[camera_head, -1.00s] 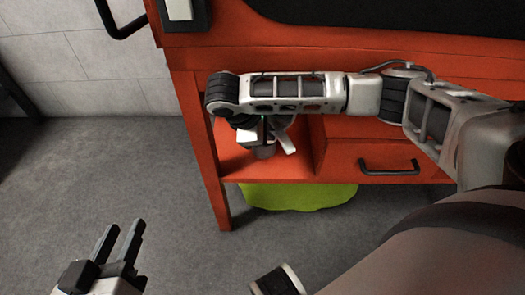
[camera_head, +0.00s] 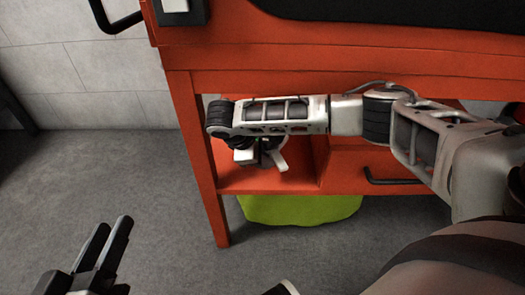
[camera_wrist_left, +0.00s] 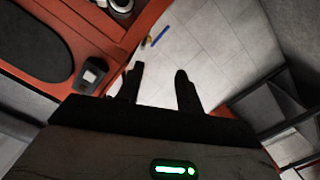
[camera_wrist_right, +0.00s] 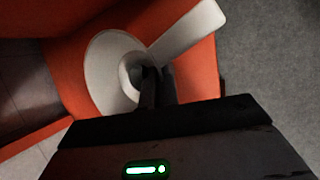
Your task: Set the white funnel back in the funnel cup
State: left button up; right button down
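The white funnel shows in the right wrist view (camera_wrist_right: 101,72) as a wide pale cone with a darker round opening and a flat tab pointing to the upper right. In the head view its white tab (camera_head: 279,160) hangs below my right gripper (camera_head: 262,158), inside the open bay of the orange cabinet. The right fingers (camera_wrist_right: 157,85) are close together at the funnel's inner wall and appear shut on it. I cannot make out the funnel cup; the gripper and funnel may hide it. My left gripper (camera_head: 108,248) is open and empty over the floor at the lower left.
The orange cabinet (camera_head: 212,195) has a bay floor (camera_head: 238,183) under the right gripper and a drawer with a black handle (camera_head: 395,182) to the right. A green patch (camera_head: 300,209) lies below the cabinet. The grey floor (camera_head: 110,175) at left is clear.

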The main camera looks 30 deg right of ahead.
jog(key=shift+f, duration=0.2)
jog(key=c, duration=1.8)
grip_release()
jog(key=shift+c, duration=0.2)
jog(key=shift+o, duration=0.8)
pick_arm(q)
jog(key=shift+f, duration=0.15)
pick_arm(e)
jog(key=shift+r, duration=0.45)
pick_arm(q)
jog(key=f+m+g+y+p, duration=0.1)
jog(key=p, duration=0.2)
jog(key=shift+a, duration=0.4)
pick_arm(e)
jog(key=v, duration=0.7)
jog(key=shift+a, duration=0.2)
